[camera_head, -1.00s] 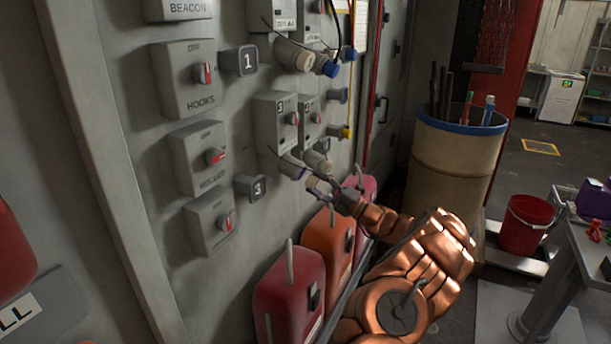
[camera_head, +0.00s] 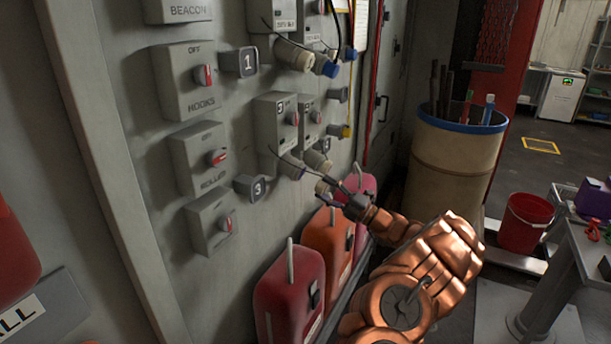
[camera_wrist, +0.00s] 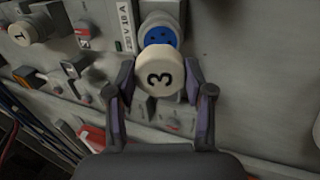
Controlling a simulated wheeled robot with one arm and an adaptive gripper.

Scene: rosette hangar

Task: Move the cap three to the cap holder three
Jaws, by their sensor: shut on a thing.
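Cap three is a round off-white cap with a black "3", between my gripper's fingers in the wrist view (camera_wrist: 158,70). In the head view the cap (camera_head: 322,188) is small, at the fingertips of my gripper (camera_head: 332,186), just off the wall. My gripper in the wrist view (camera_wrist: 160,82) is shut on the cap's sides. A blue socket (camera_wrist: 160,36) with dark holes shows just behind the cap. Cap holder three (camera_head: 250,188), a grey block with a white "3", sticks out from the wall left of my gripper. Its top looks empty.
Switch boxes (camera_head: 198,158) and a holder marked "1" (camera_head: 239,63) are left and above. Another capped socket (camera_head: 293,55) is higher up. Red and orange canisters (camera_head: 326,243) stand below along the wall. A barrel (camera_head: 455,165) stands to the right.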

